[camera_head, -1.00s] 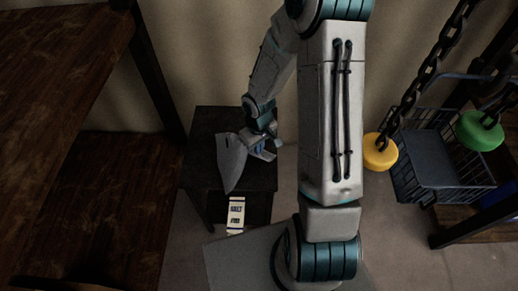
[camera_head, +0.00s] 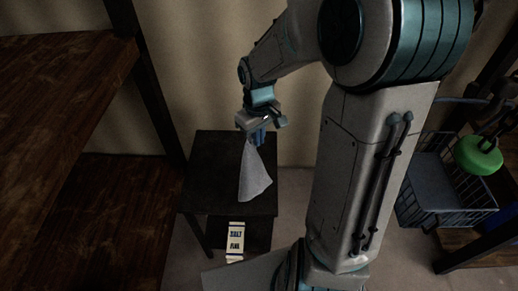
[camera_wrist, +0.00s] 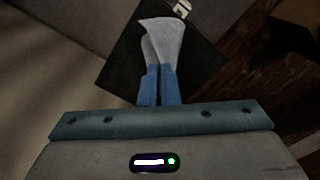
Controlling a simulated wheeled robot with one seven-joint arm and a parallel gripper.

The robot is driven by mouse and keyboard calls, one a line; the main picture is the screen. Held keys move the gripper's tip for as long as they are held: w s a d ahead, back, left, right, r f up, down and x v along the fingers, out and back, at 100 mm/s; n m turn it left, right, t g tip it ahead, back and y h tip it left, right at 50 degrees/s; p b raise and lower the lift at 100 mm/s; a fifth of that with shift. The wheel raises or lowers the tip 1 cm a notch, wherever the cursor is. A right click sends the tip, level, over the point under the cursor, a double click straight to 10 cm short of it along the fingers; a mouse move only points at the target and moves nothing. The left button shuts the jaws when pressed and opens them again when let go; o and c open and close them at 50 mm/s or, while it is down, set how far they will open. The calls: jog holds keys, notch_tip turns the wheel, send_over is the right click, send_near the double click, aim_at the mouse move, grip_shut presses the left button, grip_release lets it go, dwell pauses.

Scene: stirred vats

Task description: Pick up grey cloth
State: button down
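The grey cloth (camera_head: 255,177) hangs from my gripper (camera_head: 257,138) in the head view, narrow at the top and wider below. It hangs over a small dark table (camera_head: 205,180); I cannot tell whether its lower edge touches the top. In the wrist view the cloth (camera_wrist: 162,36) extends from between the blue fingertips of my gripper (camera_wrist: 160,72). The fingers are close together and pinch it.
A white box with dark lettering (camera_head: 236,240) is at the lower part of the dark table. Brown wooden shelving (camera_head: 60,90) stands at left. At right are a wire basket (camera_head: 440,190) and a green disc on a chain (camera_head: 478,156).

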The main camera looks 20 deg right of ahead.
notch_tip(320, 180, up, 10)
dwell(0.4)
